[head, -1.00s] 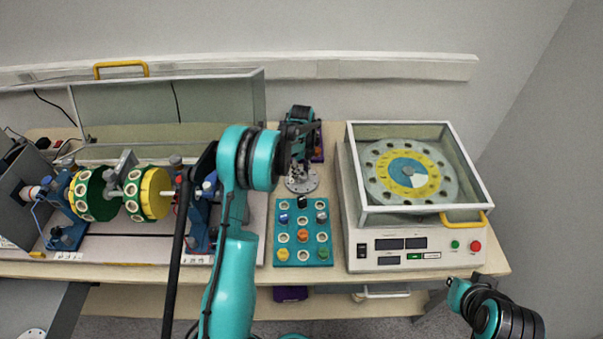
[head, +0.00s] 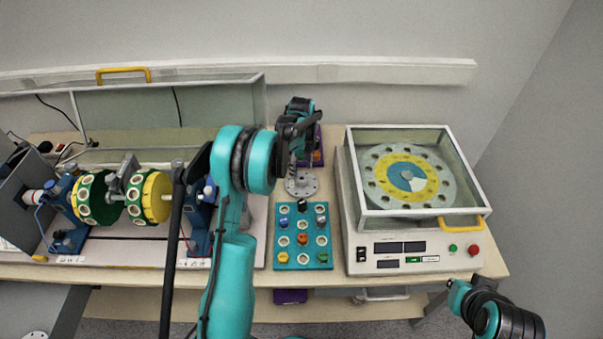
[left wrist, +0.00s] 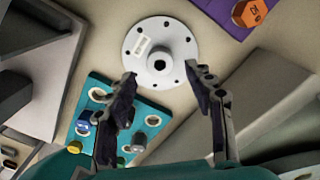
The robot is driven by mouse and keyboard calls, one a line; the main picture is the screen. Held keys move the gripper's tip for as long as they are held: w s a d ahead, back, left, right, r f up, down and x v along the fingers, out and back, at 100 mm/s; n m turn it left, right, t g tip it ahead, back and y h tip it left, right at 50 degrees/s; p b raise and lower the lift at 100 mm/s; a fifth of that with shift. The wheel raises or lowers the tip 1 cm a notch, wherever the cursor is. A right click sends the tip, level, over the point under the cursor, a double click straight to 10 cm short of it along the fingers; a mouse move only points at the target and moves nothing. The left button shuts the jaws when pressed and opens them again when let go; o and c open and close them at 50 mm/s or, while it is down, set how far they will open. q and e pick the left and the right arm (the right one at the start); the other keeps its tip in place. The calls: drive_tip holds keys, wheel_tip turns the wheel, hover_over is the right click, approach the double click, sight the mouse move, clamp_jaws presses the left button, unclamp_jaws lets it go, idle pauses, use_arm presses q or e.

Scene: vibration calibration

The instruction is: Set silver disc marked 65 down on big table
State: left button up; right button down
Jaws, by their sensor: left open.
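A silver disc (head: 301,185) with a central hole and small rim holes lies flat on the big table (head: 333,150), behind the teal block. In the left wrist view the disc (left wrist: 180,42) shows almost whole, with a small pale label too blurred to read. My left gripper (head: 293,172) is above the disc's back edge in the head view. In the left wrist view my left gripper (left wrist: 160,77) is open, its fingers apart with nothing between them. The disc appears apart from both fingers. My right gripper does not show clearly; only part of that arm is at the lower right.
A teal block (head: 303,240) with several coloured weights is in front of the disc. A glass-walled machine (head: 362,240) stands to the right. A rotor rig (head: 130,198) is to the left. A purple tray (left wrist: 222,12) with an orange hexagonal weight (left wrist: 250,12) is close by.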

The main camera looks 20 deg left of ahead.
sight(301, 178)
use_arm(q)
wheel_tip(301, 178, up, 7)
drive_tip(key=p, duration=0.1)
drive_tip(key=s+d+r+n+t, duration=0.4)
drive_tip(key=s+d+r+n, duration=0.4)
drive_tip(key=s+r+n, duration=0.45)
drive_tip(key=s+d+f+n+t, duration=0.1)
drive_tip(key=s+n, duration=0.3)
drive_tip(key=s, duration=0.4)
drive_tip(key=s+d+f+n+t, duration=0.1)
drive_tip(key=s+d+n, duration=0.3)
drive_tip(key=s, duration=0.5)
drive_tip(key=shift+d+n+t, duration=0.25)
drive_tip(key=shift+n+t, duration=0.35)
drive_tip(key=shift+n, duration=0.05)
